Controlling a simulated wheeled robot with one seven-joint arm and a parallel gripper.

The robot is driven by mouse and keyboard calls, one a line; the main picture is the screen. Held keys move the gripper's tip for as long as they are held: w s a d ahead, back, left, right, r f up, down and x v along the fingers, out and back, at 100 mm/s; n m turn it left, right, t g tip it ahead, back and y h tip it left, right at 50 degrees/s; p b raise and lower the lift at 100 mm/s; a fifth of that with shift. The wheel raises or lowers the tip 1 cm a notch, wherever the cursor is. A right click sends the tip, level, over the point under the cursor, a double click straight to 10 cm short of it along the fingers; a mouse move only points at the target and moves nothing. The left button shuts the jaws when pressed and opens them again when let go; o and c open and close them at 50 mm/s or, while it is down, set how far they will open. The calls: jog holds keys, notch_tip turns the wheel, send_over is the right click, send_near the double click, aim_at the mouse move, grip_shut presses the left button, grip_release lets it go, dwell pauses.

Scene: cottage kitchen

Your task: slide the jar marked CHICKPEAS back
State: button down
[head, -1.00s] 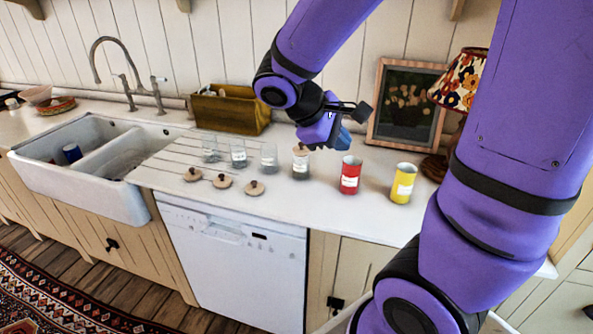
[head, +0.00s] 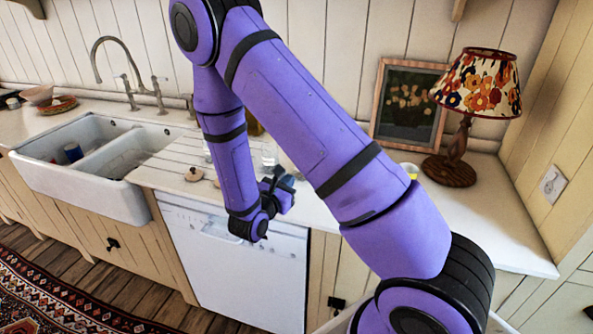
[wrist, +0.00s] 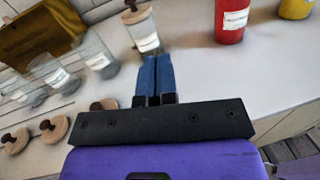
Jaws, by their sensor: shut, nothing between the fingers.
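The jars carry white labels, and I cannot read which one says CHICKPEAS. In the wrist view a glass jar with a wooden lid (wrist: 142,29) stands straight ahead of my gripper (wrist: 154,62). The two blue fingers are shut together and empty, with their tips close to the jar's base; I cannot tell whether they touch. A red jar (wrist: 232,20) and a yellow jar (wrist: 296,8) stand to its right. Open glass jars stand to its left, the nearest being one glass jar (wrist: 97,54). In the head view my arm hides most jars; my gripper (head: 287,186) is at the counter's front.
Loose wooden lids (wrist: 54,130) lie in front of the glass jars. Behind are a mustard-coloured box (wrist: 38,37), a framed picture (head: 408,102) and a lamp (head: 455,155). The sink (head: 95,160) is at left. The counter at right (head: 480,215) is clear.

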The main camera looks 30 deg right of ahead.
jog(key=f+n+t, duration=0.1)
jog(key=a+f+n+y, duration=0.1)
jog(key=f, duration=0.1)
jog(key=w+f+n+t, duration=0.1)
jog(key=shift+a+f+t+y, duration=0.3)
jog(key=shift+a+f, duration=0.05)
jog(key=x, duration=1.3)
jog(key=shift+w+d, duration=0.3)
jog(key=x, duration=1)
jog(key=shift+w+d, duration=0.1)
